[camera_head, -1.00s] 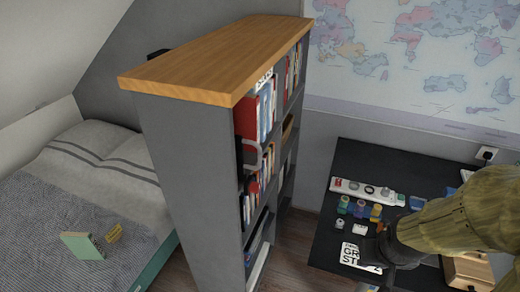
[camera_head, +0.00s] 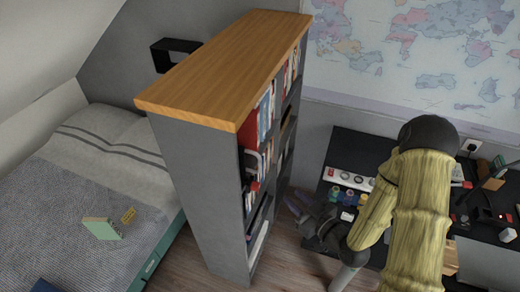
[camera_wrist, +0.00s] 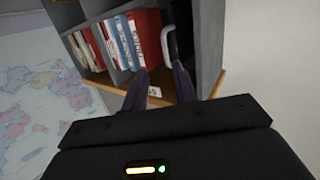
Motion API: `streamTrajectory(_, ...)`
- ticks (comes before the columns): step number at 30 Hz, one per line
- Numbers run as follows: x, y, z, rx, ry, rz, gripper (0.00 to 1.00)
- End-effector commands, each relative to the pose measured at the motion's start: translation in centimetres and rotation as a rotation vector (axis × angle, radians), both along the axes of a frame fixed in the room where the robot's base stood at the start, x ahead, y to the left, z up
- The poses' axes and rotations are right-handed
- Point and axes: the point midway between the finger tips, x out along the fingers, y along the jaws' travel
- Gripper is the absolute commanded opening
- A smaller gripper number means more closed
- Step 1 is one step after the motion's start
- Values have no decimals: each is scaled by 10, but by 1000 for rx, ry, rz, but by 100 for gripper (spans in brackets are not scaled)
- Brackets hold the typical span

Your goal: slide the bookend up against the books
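In the head view the bookend (camera_head: 252,157) is a small light-grey loop at the near end of a shelf in the grey bookcase, partly hidden by the side panel. The wrist view shows its pale curved edge (camera_wrist: 168,44) beside a red book (camera_wrist: 148,38). Other books, red, white and blue (camera_wrist: 118,43), stand in the same row; I cannot tell whether the bookend touches them. My gripper (camera_head: 303,204) is right of the bookcase, outside the shelves.
The bookcase's wooden top (camera_head: 228,68) and grey side panel (camera_head: 205,190) border the shelves. A black desk (camera_head: 345,145) with a power strip (camera_head: 350,178) and small jars (camera_head: 347,196) stands right. A bed (camera_head: 95,190) is left. Floor shows between bookcase and desk.

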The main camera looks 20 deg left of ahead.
Motion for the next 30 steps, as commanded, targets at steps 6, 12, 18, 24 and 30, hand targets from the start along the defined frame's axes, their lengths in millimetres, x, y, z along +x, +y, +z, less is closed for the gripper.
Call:
streamTrajectory(6, -7, 3, 23, 125, -49, -7, 28)
streamTrajectory(12, -6, 3, 22, 126, -51, -9, 28)
streamTrajectory(18, -6, 4, 20, 125, -51, -8, 28)
streamTrajectory(24, -1, 9, 17, 124, -54, -5, 28)
streamTrajectory(30, 5, 16, 17, 123, -55, -5, 28)
